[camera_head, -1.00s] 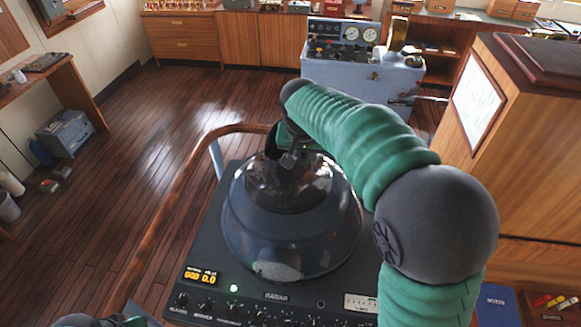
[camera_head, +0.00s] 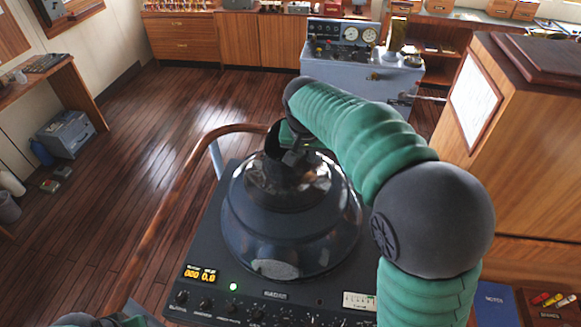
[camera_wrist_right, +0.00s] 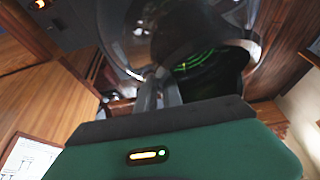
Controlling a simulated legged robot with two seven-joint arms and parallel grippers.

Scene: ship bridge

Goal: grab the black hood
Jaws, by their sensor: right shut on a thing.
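The black hood (camera_head: 290,225) is a dark, glossy, dome-like cover with a narrower top. It sits on the radar console (camera_head: 275,294). My right gripper (camera_head: 292,157) reaches in from the right and is shut on the hood's upper rim at the far side. In the right wrist view the fingers (camera_wrist_right: 155,90) meet at the hood's edge, and green radar lines show inside the dark opening (camera_wrist_right: 205,68). Part of my left arm shows at the bottom left edge; its fingers cannot be made out.
A wooden rail (camera_head: 165,225) curves along the console's left side. A tall wooden cabinet (camera_head: 530,140) stands close on the right. A grey engine console (camera_head: 362,85) stands behind. The wooden floor (camera_head: 130,170) at left is mostly clear.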

